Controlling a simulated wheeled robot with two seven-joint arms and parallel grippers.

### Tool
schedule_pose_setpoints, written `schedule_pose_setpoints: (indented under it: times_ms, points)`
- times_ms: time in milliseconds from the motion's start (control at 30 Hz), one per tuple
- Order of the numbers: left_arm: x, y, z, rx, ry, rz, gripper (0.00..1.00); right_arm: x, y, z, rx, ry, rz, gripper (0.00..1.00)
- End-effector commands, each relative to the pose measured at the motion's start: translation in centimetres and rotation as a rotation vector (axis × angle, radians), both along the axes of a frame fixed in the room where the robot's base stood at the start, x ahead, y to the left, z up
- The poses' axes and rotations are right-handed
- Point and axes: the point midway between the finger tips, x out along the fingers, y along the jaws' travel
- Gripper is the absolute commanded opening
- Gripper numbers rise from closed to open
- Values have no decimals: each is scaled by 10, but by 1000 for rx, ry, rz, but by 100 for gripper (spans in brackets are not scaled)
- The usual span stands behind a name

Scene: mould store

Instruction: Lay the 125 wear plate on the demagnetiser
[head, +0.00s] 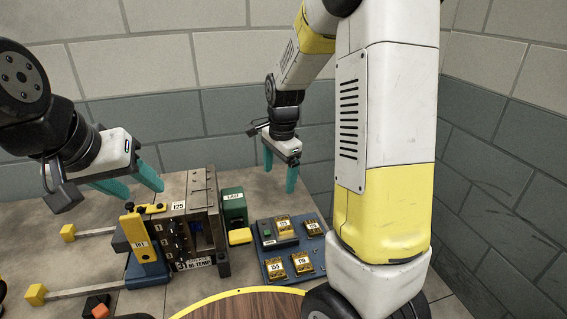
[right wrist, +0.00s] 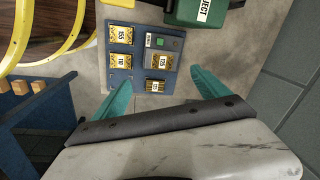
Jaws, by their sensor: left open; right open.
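A blue board (head: 290,277) carries several small yellow-black labelled plates. The demagnetiser appears to be the grey box with a green button (head: 268,232); it also shows in the right wrist view (right wrist: 160,42). A plate at the far right of the board (head: 312,227) also has a hard-to-read label. My right gripper (head: 280,172) is open and empty above the board's far side.
Plates reading about 155 (head: 275,268) and 110 (head: 301,263) lie on the board's near side. A green reject box (head: 234,207) and a mould block marked 125 (head: 203,210) stand left of it. A yellow-rimmed round wooden top (head: 240,305) is in front.

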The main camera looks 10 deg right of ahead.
Motion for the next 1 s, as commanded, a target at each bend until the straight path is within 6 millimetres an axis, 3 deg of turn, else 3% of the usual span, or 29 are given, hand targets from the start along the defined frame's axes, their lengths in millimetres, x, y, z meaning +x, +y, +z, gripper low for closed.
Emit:
schedule_pose_setpoints:
  times_ms: [33,200,400,600,700,1000]
  points:
    - [0,0,0,0,0,0,48,-14,-1,25,22,-44,83,85]
    - [0,0,0,0,0,0,48,-65,0,85,31,-185,402,85]
    - [0,0,0,0,0,0,48,-132,0,132,-56,-361,773,85]
    - [0,0,0,0,0,0,48,-182,2,149,-190,-474,1042,85]
    - [0,0,0,0,0,0,48,-194,2,151,-234,-499,1116,85]
    - [0,0,0,0,0,0,48,-200,3,151,-257,-509,1155,85]
